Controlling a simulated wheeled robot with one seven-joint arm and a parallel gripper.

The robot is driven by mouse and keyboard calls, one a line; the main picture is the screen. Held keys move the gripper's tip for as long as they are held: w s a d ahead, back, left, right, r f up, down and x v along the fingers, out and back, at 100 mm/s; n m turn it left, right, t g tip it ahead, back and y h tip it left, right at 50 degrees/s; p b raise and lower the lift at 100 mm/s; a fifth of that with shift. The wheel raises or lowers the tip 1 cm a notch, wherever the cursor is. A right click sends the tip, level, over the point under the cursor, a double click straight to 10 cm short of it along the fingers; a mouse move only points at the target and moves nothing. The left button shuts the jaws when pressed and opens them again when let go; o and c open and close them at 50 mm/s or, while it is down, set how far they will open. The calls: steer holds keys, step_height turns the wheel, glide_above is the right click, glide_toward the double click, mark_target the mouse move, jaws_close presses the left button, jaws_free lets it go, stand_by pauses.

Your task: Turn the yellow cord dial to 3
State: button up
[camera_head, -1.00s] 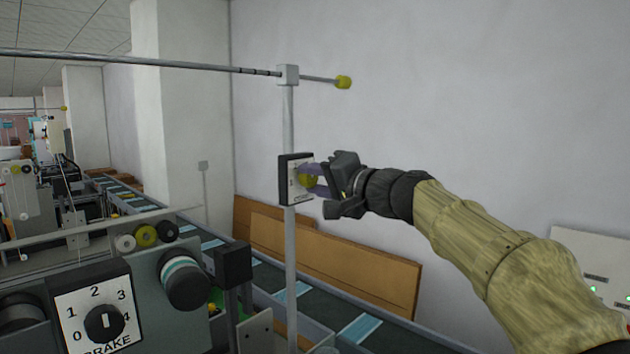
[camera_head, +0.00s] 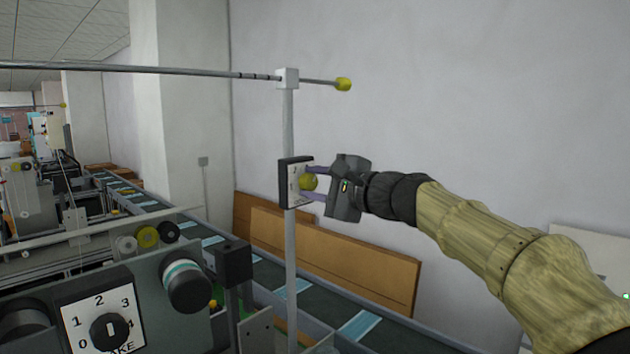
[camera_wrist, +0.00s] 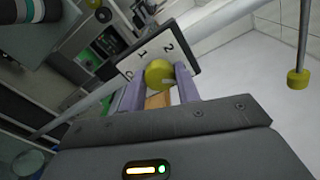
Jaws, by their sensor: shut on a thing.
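The yellow dial (camera_head: 309,183) sits on a small white-faced, dark-edged plate (camera_head: 289,184) fixed to the upright post. My gripper (camera_head: 312,183) reaches it from the right, its purple fingers on either side of the dial and shut on it. In the wrist view the dial (camera_wrist: 159,74) sits between the two fingers (camera_wrist: 160,88). A pale mark shows on the dial's lower right. The rest of the scale is hidden behind the dial and fingers.
A black BRAKE dial (camera_head: 110,330) on a numbered plate stands at the lower left. The post (camera_head: 290,250) carries a horizontal rod (camera_head: 150,70) with a yellow tip (camera_head: 343,84). A conveyor (camera_head: 265,275) and leaning brown boards (camera_head: 335,255) lie behind.

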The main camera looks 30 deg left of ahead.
steer(key=shift+f, duration=0.1)
stand_by(0.4)
steer(key=o, duration=1)
steer(key=shift+d, duration=0.1)
steer(key=b+v, duration=0.8)
steer(key=v, duration=0.9)
steer(key=shift+d, duration=0.15)
